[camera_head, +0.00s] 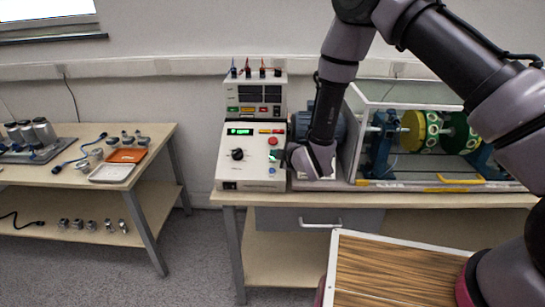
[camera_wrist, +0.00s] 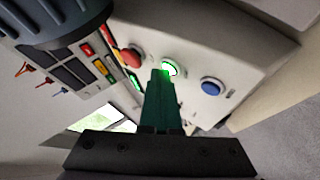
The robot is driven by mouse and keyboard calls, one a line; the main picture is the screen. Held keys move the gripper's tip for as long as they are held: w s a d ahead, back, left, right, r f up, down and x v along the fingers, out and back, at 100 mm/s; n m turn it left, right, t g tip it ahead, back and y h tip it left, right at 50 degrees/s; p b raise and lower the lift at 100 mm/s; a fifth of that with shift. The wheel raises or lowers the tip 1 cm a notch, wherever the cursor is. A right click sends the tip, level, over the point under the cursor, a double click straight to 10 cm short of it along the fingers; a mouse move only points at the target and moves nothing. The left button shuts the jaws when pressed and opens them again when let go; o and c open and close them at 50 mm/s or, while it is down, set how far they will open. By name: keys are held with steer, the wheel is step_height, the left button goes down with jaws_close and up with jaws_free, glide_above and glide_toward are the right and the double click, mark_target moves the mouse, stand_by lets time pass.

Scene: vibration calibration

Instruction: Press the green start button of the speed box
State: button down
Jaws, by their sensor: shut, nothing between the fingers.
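The speed box (camera_head: 232,165) is a light console with a sloped front on the right-hand table, with a black knob (camera_head: 237,154) and a lit green display (camera_head: 240,132). In the wrist view the green start button (camera_wrist: 170,68) is lit, between a red button (camera_wrist: 131,58) and a blue button (camera_wrist: 211,87). My gripper (camera_wrist: 163,75) is shut and empty, with green fingers. Its tips lie over the lower edge of the green button; I cannot tell whether they touch it. In the head view my gripper (camera_head: 279,155) is at the right side of the console front, hiding the green button.
A meter unit (camera_head: 256,92) with cable plugs stands above the console. A clear-walled rig (camera_head: 415,130) with yellow and green discs stands right of it, close behind my arm. A left table (camera_head: 150,140) holds sensors and trays. The floor between the tables is clear.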

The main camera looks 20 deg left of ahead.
steer(key=shift+r, duration=0.1)
steer(key=shift+s+d+r, duration=0.1)
steer(key=shift+s+r, duration=0.25)
steer(key=shift+r, duration=0.3)
steer(key=shift+s+d+r, duration=0.1)
steer(key=shift+s+r, duration=0.25)
steer(key=shift+r, duration=0.4)
steer(key=shift+s+d+r, duration=0.1)
steer(key=shift+s+r, duration=0.25)
steer(key=shift+r, duration=0.4)
steer(key=shift+s+d+r, duration=0.1)
steer(key=shift+s+r, duration=0.25)
steer(key=shift+r, duration=0.4)
